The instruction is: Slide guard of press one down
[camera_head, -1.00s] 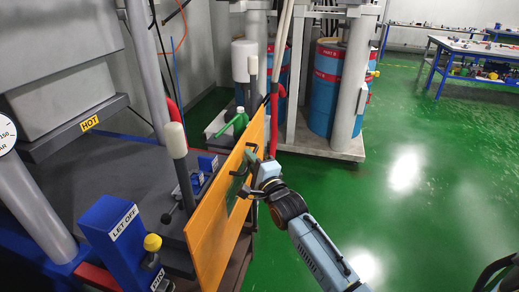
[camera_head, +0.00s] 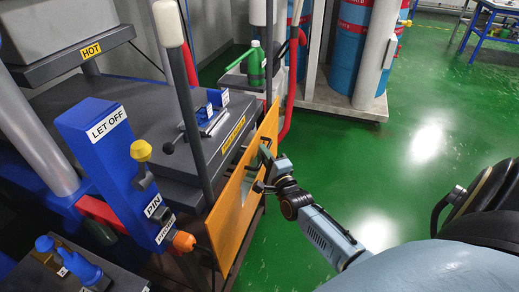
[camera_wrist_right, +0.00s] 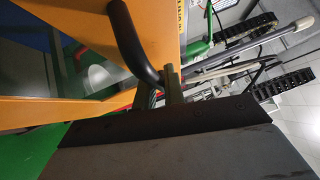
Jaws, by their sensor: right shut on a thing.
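The guard of the press is an orange panel (camera_head: 232,222) with a window, standing upright along the press's front side in the head view. In the right wrist view, the black curved handle (camera_wrist_right: 128,42) runs down to my gripper's fingers (camera_wrist_right: 160,92), beside the orange panel (camera_wrist_right: 80,20). The exact grip on the handle is partly hidden. My left gripper is not in view.
The press bed (camera_head: 150,120) carries blue clamps (camera_head: 210,110). A blue LET OFF post (camera_head: 110,150) with yellow and orange knobs stands at its left. A green can (camera_head: 256,65) and blue-red drums (camera_head: 350,45) are behind. Green floor (camera_head: 400,180) to the right is clear.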

